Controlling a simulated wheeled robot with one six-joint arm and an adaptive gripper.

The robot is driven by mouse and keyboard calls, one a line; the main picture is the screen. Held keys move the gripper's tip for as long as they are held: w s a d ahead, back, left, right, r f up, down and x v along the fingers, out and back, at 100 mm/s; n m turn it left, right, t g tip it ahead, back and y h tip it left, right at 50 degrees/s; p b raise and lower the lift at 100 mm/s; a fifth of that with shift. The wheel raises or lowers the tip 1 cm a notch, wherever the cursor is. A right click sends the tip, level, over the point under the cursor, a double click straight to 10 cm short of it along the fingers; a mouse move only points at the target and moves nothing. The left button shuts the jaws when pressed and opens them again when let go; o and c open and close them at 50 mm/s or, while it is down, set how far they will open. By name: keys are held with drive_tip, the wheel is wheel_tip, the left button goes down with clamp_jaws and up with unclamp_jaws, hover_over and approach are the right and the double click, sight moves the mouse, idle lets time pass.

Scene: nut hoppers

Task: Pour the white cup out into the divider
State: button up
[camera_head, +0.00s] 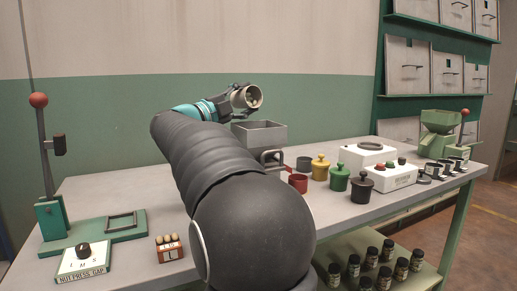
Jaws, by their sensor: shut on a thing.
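My gripper (235,93) is shut on the white cup (246,97) at the end of my dark arm, in the middle of the view. The cup is tipped over on its side, with its round mouth facing the camera and to the right. A grey, square, open-topped box (261,135), which looks like the divider, stands on the bench just below and a little right of the cup. The cup is apart from its rim. My arm hides part of the box's lower left. The insides of the cup and the box are too small to read.
Right of the box stand a red cup (298,183) and yellow (320,168), green (339,178) and black (362,188) lidded pots. A white device (391,176) and a green hopper (440,127) are farther right. A green lever press (52,215) stands at the left.

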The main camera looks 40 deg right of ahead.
drive_tip(key=shift+s+r+m+g+b, duration=0.2)
drive_tip(key=shift+m+g+b, duration=0.15)
drive_tip(key=shift+m+b, duration=0.55)
drive_tip(key=shift+s+r+m+g+b, duration=0.2)
drive_tip(key=shift+m+g+b, duration=0.3)
drive_tip(key=shift+m, duration=0.75)
drive_tip(key=shift+s+r+m+g+b, duration=0.15)
drive_tip(key=shift+s+m+g+b, duration=0.1)
drive_tip(key=shift+m+b, duration=0.7)
idle(0.6)
drive_tip(key=shift+s+f+m+g+b, duration=0.25)
drive_tip(key=shift+f+m+b, duration=0.35)
drive_tip(key=shift+m+b, duration=0.45)
idle(0.4)
